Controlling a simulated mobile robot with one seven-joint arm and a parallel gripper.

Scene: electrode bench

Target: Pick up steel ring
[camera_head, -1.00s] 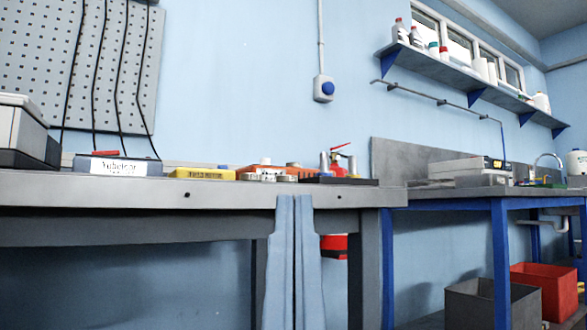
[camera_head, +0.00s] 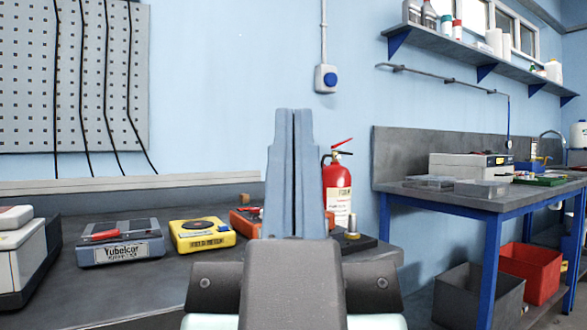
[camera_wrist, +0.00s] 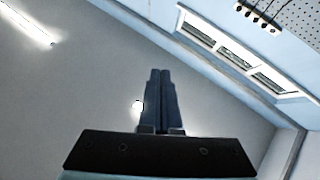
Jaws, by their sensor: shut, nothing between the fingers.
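I cannot make out a steel ring in either current view; part of the bench top (camera_head: 130,290) is hidden behind my arm and gripper. My gripper (camera_head: 293,114) is shut and empty, pointing up in front of the head camera, with its fingers pressed together. In the wrist view my gripper (camera_wrist: 160,72) points at the ceiling and windows, and no bench object shows there.
The bench holds a grey Yubelcar box (camera_head: 122,252), a yellow meter (camera_head: 202,237), an orange item (camera_head: 243,220) and a brass-topped post (camera_head: 352,228) on a dark plate. A white-grey case (camera_head: 22,262) stands far left. A fire extinguisher (camera_head: 338,190) is behind. A side bench (camera_head: 430,195) stands right.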

